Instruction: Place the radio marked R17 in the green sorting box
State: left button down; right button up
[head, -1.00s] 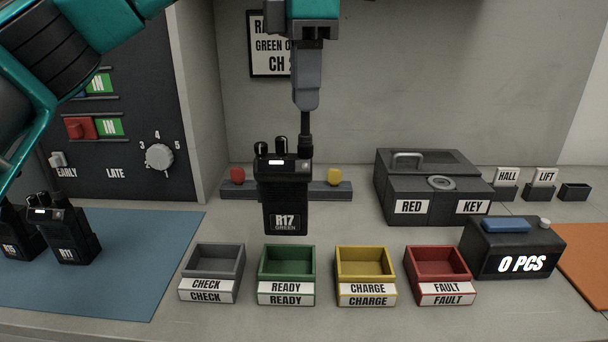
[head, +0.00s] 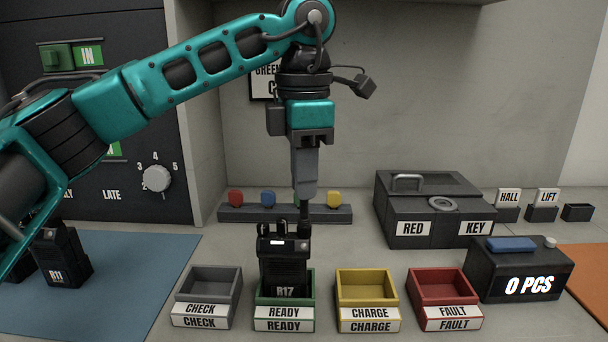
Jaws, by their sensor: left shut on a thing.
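The radio R17 (head: 285,268) is black, with a lit display and short knobs on top. It stands upright with its lower part inside the green sorting box (head: 284,325), labelled READY; whether it touches the floor of the box is hidden by the front wall. My left gripper (head: 304,218) points straight down from above and is shut on the radio's antenna at its top right. My right gripper is not in the head view.
A grey CHECK box (head: 207,310) stands left of the green box, a yellow CHARGE box (head: 368,313) and a red FAULT box (head: 445,312) to its right. Radio R11 (head: 62,258) stands on the blue mat (head: 140,285). A dark RED KEY case (head: 432,205) is behind.

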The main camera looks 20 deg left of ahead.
pick_arm(q)
jog(key=shift+f, duration=0.1)
jog(key=c, duration=1.2)
grip_release()
notch_tip(320, 180, up, 12)
jog(key=p, duration=0.3)
